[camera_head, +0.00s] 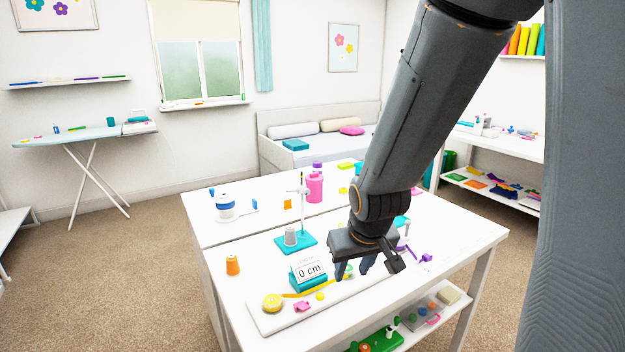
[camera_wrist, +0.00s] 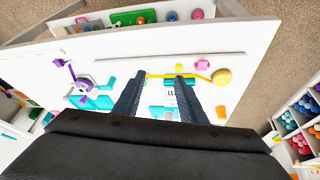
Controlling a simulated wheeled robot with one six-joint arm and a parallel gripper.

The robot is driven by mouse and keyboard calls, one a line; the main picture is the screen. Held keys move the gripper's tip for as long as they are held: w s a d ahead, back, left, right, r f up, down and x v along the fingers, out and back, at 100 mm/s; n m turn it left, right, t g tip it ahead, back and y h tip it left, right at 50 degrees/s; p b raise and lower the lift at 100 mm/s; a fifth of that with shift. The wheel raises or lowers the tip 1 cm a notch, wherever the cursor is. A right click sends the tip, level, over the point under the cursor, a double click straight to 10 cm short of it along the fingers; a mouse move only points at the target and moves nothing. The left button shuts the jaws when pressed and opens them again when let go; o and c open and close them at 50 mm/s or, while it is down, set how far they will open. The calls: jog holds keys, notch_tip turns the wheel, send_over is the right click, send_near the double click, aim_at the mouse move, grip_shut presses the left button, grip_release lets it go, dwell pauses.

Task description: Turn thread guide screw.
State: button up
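My gripper (camera_head: 354,268) hangs over the right part of a white board on the table, fingers pointing down. In the wrist view my gripper (camera_wrist: 160,77) is open, with a gap between its fingers. Behind it to the left stands a teal-based stand (camera_head: 295,244) with a thin upright post and a grey spool (camera_head: 291,236). A second teal piece with a purple part (camera_head: 426,258) is partly hidden behind my arm; the purple part also shows in the wrist view (camera_wrist: 82,82). I cannot make out which part is the thread guide screw.
A teal "0 cm" display (camera_head: 309,275), yellow tape roll (camera_head: 272,303), pink piece (camera_head: 302,306) and green piece (camera_head: 347,270) are on or near the board (camera_head: 330,315). The table's front left is clear.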

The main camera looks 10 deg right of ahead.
jog(key=w+d+n+t+y, duration=0.15)
jog(key=w+t, duration=0.45)
jog(key=w, duration=1.2)
jog(key=n+t+y, duration=0.5)
jog(key=t, duration=0.1)
send_near(307, 192)
jog(key=shift+m+h, duration=0.25)
jog(key=shift+p+x, duration=1.25)
jog(key=shift+x, duration=2.6)
jog(key=shift+a, duration=0.1)
grip_shut()
